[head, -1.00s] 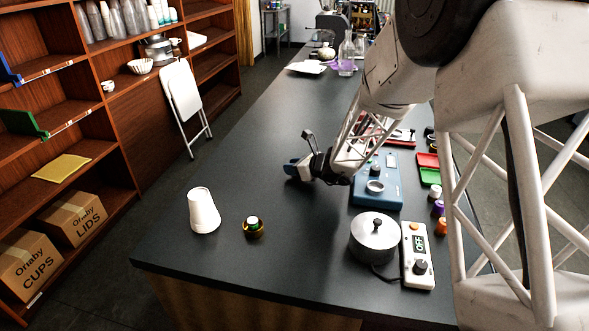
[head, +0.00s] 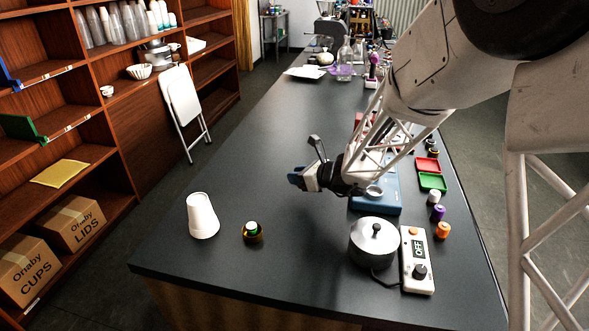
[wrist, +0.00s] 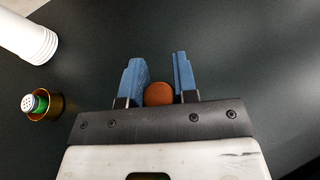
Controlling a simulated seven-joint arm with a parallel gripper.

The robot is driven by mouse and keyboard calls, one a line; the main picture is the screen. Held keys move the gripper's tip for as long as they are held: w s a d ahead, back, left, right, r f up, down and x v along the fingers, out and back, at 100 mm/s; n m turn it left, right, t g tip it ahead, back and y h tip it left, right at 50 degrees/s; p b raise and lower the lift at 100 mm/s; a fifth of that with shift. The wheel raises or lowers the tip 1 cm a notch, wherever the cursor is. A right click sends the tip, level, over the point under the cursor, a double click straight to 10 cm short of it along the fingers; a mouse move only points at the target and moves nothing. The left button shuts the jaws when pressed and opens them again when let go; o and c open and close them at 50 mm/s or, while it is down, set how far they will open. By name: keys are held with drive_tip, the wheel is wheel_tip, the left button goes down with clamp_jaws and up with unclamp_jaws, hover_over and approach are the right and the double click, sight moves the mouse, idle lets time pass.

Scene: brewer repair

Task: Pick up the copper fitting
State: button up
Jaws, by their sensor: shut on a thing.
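The copper fitting (wrist: 158,94) shows in the wrist view as a round, copper-brown piece between the blue fingers of my gripper (wrist: 159,68), close to the palm. My gripper is shut on it. In the head view my gripper (head: 297,178) is over the middle of the dark table, left of the blue device. The fitting cannot be made out there; the fingers and wrist hide it.
White stacked cups (head: 203,216) and a gold ring-shaped holder with a green and white item (head: 252,232) stand at the front left. A silver lidded pot (head: 373,241), a controller reading OFF (head: 418,262) and a blue device (head: 385,205) are at right. The table's left middle is clear.

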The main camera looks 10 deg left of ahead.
drive_tip(key=shift+s+d+r, duration=0.15)
drive_tip(key=shift+s+d, duration=0.45)
drive_tip(key=shift+s, duration=0.6)
drive_tip(key=shift+s+d+r, duration=0.1)
drive_tip(key=shift+s+d, duration=0.45)
drive_tip(key=shift+s, duration=0.6)
drive_tip(key=shift+s+d+r, duration=0.15)
drive_tip(key=shift+s+d, duration=0.45)
drive_tip(key=shift+s, duration=0.6)
